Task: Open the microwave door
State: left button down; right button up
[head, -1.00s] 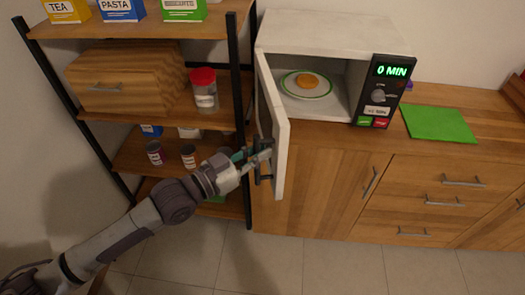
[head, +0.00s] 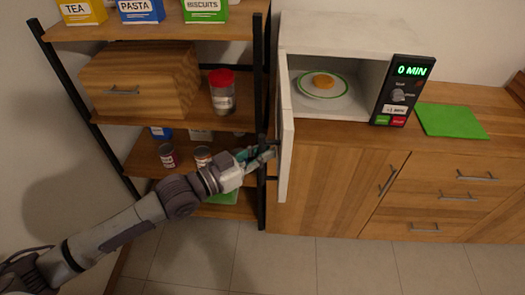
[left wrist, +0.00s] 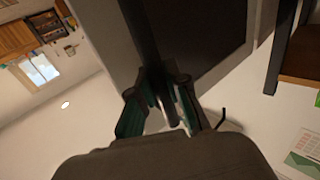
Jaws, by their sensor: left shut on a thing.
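The white microwave (head: 350,38) stands on the wooden counter with its door (head: 286,135) swung wide open to the left. Inside it, a plate (head: 322,93) with a green rim holds a round orange-brown food item (head: 323,80). My left gripper (head: 268,152) is at the outer side of the door, shut on the dark door handle (head: 274,143). In the left wrist view the fingers (left wrist: 163,105) close around the dark handle bar (left wrist: 140,35). My right gripper is not in view.
A shelf unit with black posts (head: 263,200) stands close left of the open door. It holds boxes, a wooden drawer box (head: 140,82), a red-lidded jar (head: 222,95) and small cans. A green mat (head: 452,121) lies on the counter right of the microwave.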

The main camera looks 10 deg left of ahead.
pick_arm(q)
jog(key=c, duration=1.1)
grip_release()
jog(key=shift+s, duration=0.1)
jog(key=shift+c, duration=0.2)
jog(key=shift+a, duration=0.1)
jog(key=v, duration=1.1)
jog(key=shift+s+a, duration=0.25)
jog(key=shift+s, duration=0.1)
